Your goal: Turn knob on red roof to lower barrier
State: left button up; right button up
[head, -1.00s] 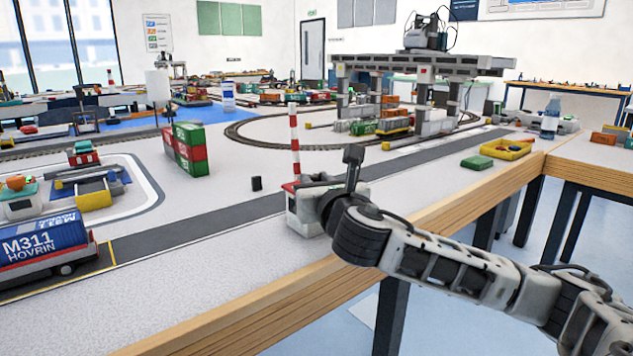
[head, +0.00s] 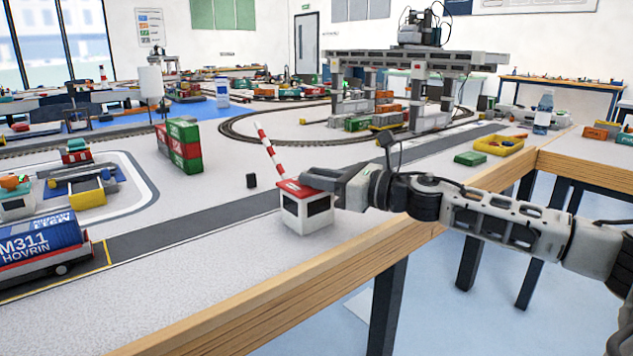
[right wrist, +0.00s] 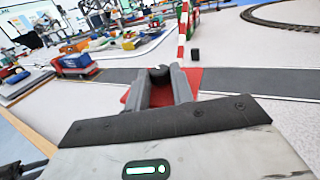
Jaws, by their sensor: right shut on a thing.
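A small white booth (head: 304,213) with a red roof (head: 294,188) stands on the table beside the grey road. A red-and-white striped barrier (head: 268,148) rises from behind it, tilted to the upper left. My right gripper (head: 312,178) reaches over the roof from the right. In the right wrist view its fingers (right wrist: 165,86) are closed on a dark round knob (right wrist: 159,73) above the red roof (right wrist: 190,80). The knob is hidden by the gripper in the head view. My left gripper is not in view.
A blue M311 HOVRIN tank truck (head: 45,247) stands on the road (head: 190,222) at the left. Red and green containers (head: 180,145) and a small black block (head: 251,181) lie beyond the road. The wooden table edge (head: 300,280) runs close in front of the booth.

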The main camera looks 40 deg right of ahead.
jog(key=n+y, duration=0.1)
jog(key=n+g+y, duration=0.1)
jog(key=shift+w+d+g+y, duration=0.2)
jog(key=shift+d+g+y, duration=0.1)
jog(key=shift+w+d+r+n+g+y, duration=0.1)
jog(key=shift+w+n+g+y, duration=0.05)
jog(key=shift+n+g+y, duration=0.85)
jog(key=shift+w+n+g+y+b, duration=0.15)
jog(key=shift+n+g+y+b, duration=0.25)
jog(key=shift+n+g+y, duration=0.55)
jog(key=n+g+y, duration=0.2)
jog(key=g, duration=0.1)
jog(key=shift+w+d+g+b, duration=0.15)
jog(key=shift+g+b, duration=0.1)
jog(key=shift+b, duration=0.15)
jog(key=shift+w+n+g, duration=0.1)
jog(key=shift+n+g, duration=0.35)
jog(key=shift+g, duration=0.15)
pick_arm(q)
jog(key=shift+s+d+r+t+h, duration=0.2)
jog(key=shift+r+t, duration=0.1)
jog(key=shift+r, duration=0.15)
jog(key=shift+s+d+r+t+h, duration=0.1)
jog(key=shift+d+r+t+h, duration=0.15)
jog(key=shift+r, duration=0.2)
pick_arm(e)
jog(key=shift+g+y, duration=0.25)
jog(key=shift+g, duration=0.05)
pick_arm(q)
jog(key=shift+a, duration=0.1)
